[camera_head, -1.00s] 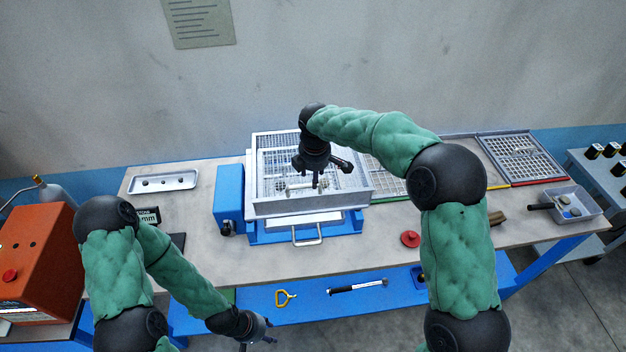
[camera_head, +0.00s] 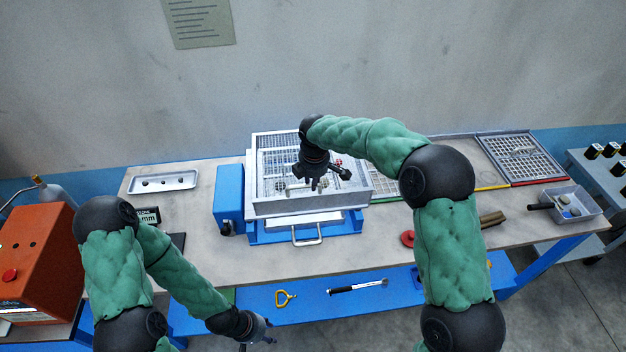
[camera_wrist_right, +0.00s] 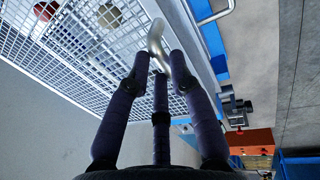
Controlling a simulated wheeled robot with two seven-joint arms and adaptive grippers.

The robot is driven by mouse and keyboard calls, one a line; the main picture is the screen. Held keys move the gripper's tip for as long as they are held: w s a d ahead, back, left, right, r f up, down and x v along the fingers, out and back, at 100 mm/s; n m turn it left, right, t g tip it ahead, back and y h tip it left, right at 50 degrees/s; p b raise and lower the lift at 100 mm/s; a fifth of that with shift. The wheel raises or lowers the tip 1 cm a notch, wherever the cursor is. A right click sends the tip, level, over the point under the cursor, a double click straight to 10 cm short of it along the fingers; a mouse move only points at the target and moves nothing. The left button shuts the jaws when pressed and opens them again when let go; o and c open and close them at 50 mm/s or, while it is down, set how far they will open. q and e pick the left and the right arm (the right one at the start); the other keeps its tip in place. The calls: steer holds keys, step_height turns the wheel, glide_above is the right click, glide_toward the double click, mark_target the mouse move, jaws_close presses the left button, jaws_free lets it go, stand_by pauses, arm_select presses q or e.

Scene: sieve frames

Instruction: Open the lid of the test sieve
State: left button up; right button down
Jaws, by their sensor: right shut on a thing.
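The test sieve (camera_head: 258,208) is a pale metal box frame with a wire-mesh top on a blue stand, mid-bench. Its mesh lid (camera_head: 272,160) lies over the frame; whether it is lifted at all, I cannot tell. My right gripper (camera_head: 318,186) reaches down over the front part of the mesh. In the right wrist view its dark fingers (camera_wrist_right: 160,68) are shut on a curved silver handle (camera_wrist_right: 154,36) beside the mesh. The handle is partly hidden by the fingers. My left gripper (camera_head: 262,332) hangs low in front of the bench, away from the sieve; its finger opening is unclear.
A blue box (camera_head: 229,193) stands against the sieve's left side. A tray (camera_head: 162,181) lies further left, and mesh frames (camera_head: 522,158) lie right. A red disc (camera_head: 407,238) and a grey bin (camera_head: 572,206) are on the bench. Reddish and beige round things (camera_wrist_right: 109,15) show through the mesh.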

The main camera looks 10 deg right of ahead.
steer(key=shift+r, duration=0.1)
steer(key=shift+w+r+p, duration=0.15)
steer(key=shift+r+p, duration=0.45)
steer(key=shift+p, duration=0.3)
steer(key=w+r+p, duration=0.4)
steer(key=r+p, duration=0.4)
steer(key=p, duration=0.1)
steer(key=w+r+g+p, duration=0.1)
steer(key=w+r+p, duration=0.4)
steer(key=r+p, duration=0.3)
steer(key=shift+w+p, duration=0.2)
steer(key=shift+p, duration=0.35)
